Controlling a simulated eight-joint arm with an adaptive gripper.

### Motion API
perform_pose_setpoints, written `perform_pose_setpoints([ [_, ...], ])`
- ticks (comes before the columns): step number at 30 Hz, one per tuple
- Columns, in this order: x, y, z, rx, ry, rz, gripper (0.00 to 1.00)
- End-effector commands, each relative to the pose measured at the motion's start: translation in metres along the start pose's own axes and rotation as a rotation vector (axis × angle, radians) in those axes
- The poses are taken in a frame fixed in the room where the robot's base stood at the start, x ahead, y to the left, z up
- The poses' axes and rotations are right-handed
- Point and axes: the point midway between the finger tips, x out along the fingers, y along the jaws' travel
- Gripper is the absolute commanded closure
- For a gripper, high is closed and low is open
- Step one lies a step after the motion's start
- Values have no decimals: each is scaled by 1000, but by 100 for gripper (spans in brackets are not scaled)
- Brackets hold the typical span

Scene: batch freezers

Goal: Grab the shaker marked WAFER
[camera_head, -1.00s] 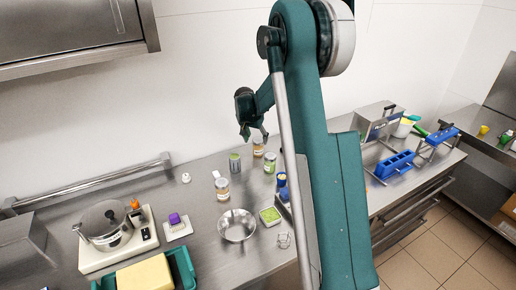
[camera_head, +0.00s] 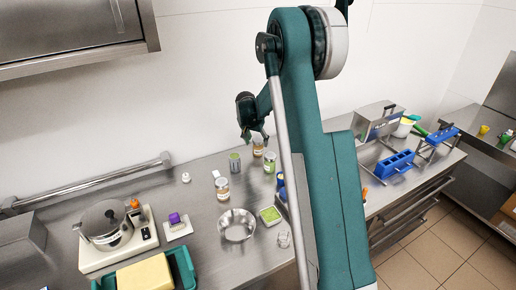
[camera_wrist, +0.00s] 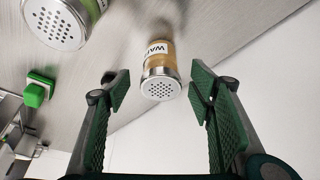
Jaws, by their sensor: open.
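The WAFER shaker (camera_wrist: 160,68) has a perforated metal lid, tan contents and a white label, partly readable as "WA". In the wrist view it is ahead of my gripper (camera_wrist: 160,110), roughly centred between the open green fingers and apart from them. In the head view the shaker that seems to be the same one (camera_head: 258,147) stands at the back of the counter, just below my gripper (camera_head: 254,138). Nothing is held.
A green-content shaker (camera_wrist: 62,22) stands left of the WAFER shaker in the wrist view. In the head view another green shaker (camera_head: 269,162), a brown-content shaker (camera_head: 222,189), a grey-green can (camera_head: 234,163) and a metal bowl (camera_head: 237,226) stand nearby. The wall is close behind.

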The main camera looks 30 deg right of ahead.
Motion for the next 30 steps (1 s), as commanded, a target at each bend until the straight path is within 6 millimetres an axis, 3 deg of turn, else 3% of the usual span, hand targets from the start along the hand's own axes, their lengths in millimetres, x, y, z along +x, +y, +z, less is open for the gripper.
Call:
perform_pose_setpoints([
  [16,45,-2,0,0,0,0,46],
  [30,50,-1,0,0,0,0,46],
])
